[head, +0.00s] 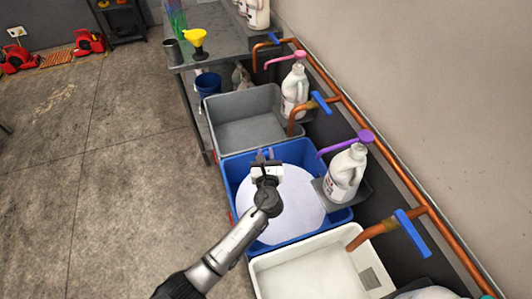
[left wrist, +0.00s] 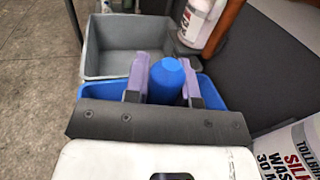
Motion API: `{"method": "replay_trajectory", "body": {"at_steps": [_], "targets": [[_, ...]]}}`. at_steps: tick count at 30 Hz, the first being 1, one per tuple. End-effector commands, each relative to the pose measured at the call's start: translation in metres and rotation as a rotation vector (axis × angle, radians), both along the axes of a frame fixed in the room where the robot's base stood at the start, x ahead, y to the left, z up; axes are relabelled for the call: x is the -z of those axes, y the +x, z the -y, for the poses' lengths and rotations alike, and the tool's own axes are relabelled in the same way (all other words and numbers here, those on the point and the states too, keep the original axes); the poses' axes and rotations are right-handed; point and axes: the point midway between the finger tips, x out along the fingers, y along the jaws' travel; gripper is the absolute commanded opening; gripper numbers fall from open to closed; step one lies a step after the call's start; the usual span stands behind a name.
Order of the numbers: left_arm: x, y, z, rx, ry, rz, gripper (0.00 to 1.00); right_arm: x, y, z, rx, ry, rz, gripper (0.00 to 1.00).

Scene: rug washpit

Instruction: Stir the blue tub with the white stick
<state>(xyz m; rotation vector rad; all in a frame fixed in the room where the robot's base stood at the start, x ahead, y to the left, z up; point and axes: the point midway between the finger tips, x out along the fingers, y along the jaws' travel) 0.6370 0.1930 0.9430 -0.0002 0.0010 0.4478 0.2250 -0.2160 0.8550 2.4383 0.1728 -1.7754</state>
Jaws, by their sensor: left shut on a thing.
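The blue tub (head: 232,180) stands in the middle of the row of tubs, with a pale, whitish round surface in it. My left gripper (head: 267,155) is over the tub, near its far side. In the left wrist view my left gripper (left wrist: 165,82) is shut on a thick, rounded blue end, seemingly the top of the stick (left wrist: 167,78). No white shaft shows; anything below is hidden by the gripper, so I cannot tell how deep it reaches. The blue tub's rim (left wrist: 205,90) shows behind the fingers. My right gripper is not in view.
A grey tub (head: 242,120) stands beyond and a white tub (head: 310,275) nearer. Pump bottles (head: 345,172) and copper taps with blue levers (head: 410,230) line the right wall. A yellow funnel (head: 195,37) stands on a far table.

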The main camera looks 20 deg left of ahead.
Motion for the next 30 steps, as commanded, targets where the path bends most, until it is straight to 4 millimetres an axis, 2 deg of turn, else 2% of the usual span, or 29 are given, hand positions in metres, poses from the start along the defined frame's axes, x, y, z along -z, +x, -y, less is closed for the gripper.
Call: {"method": "replay_trajectory", "body": {"at_steps": [1,30], "targets": [[0.009,0.0,-0.001,-0.001,0.002,-0.001,0.01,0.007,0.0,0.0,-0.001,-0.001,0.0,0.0],[0.101,-0.003,-0.009,-0.014,0.001,0.0,0.01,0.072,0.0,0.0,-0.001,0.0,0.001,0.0]]}}
